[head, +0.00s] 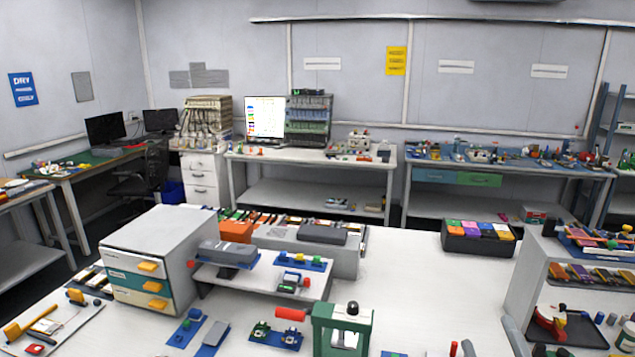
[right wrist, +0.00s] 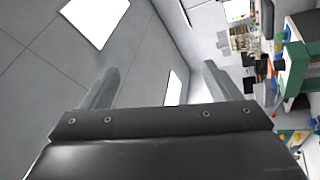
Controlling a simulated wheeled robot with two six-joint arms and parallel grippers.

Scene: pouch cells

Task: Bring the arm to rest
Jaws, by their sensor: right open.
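My right gripper (right wrist: 160,72) shows in the right wrist view. Its two grey fingers stand wide apart, with nothing between them. Only a pale panelled surface and bright white panels show beyond the fingers, and the bench things lie off to the right of that picture. In the head view, a small dark shape at the bottom edge, right of the middle, may be part of this gripper, but I cannot tell. My left gripper shows in neither view.
The white bench (head: 410,270) has clear room right of its middle. A drawer cabinet (head: 190,235) stands left, a green press (head: 342,325) front centre, a black box of coloured pouches (head: 478,238) back right. A loaded shelf unit (head: 535,260) stands at the right.

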